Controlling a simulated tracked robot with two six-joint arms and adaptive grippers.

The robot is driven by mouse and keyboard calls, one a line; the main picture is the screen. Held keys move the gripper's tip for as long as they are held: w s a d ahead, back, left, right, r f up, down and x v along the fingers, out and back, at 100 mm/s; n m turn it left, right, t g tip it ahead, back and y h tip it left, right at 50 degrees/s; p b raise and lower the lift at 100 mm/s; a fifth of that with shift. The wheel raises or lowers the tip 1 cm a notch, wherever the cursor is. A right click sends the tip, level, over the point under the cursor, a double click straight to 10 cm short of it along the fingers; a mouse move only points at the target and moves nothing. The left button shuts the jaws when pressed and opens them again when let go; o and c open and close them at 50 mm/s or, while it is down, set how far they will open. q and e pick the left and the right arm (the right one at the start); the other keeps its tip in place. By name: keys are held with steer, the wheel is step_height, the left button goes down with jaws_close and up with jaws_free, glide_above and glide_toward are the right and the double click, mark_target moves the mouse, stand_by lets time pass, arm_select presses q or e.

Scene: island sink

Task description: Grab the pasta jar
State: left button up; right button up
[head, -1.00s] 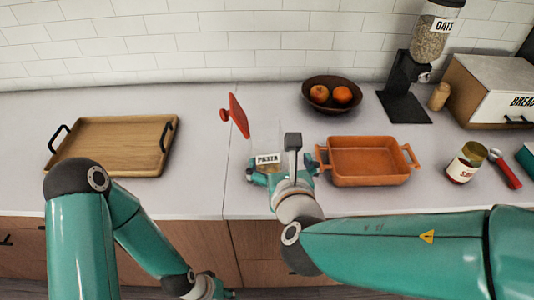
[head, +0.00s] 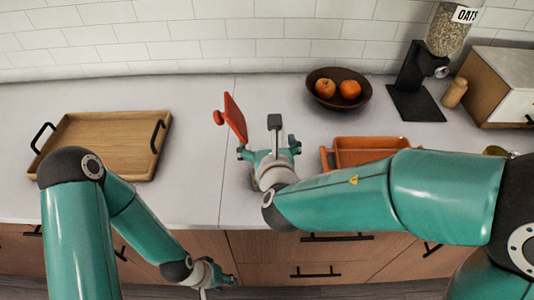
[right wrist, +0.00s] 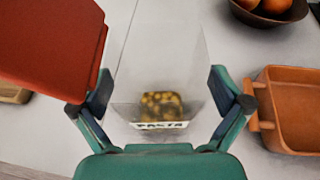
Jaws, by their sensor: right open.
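The pasta jar (right wrist: 162,105) is a clear container with pasta low inside and a white PASTA label. It stands on the counter in the right wrist view; in the head view my right gripper hides most of it. My right gripper (head: 268,151) is open, and in the right wrist view (right wrist: 160,92) its fingers sit on either side of the jar. I cannot tell whether they touch it. A red panel with a knob (head: 234,117), seemingly the jar's lid, stands tilted at its left, also in the right wrist view (right wrist: 55,45). My left gripper (head: 217,279) hangs low before the counter, its fingers unclear.
An orange baking dish (head: 350,142) is right of the jar, partly behind my right arm. A wooden tray (head: 70,135) lies at left. A fruit bowl (head: 338,101), oats dispenser (head: 412,88), wooden shaker (head: 454,93) and bread box (head: 495,80) stand behind at right.

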steer(key=shift+w+a+f, duration=0.15)
steer(key=shift+w+f, duration=0.1)
steer(key=shift+w, duration=0.25)
steer(key=shift+a, duration=0.15)
steer(key=shift+s+r, duration=0.15)
steer(key=shift+s, duration=0.05)
steer(key=shift+c, duration=0.3)
steer(key=c, duration=1.6)
steer(key=shift+w, duration=0.1)
steer(key=shift+r, duration=0.1)
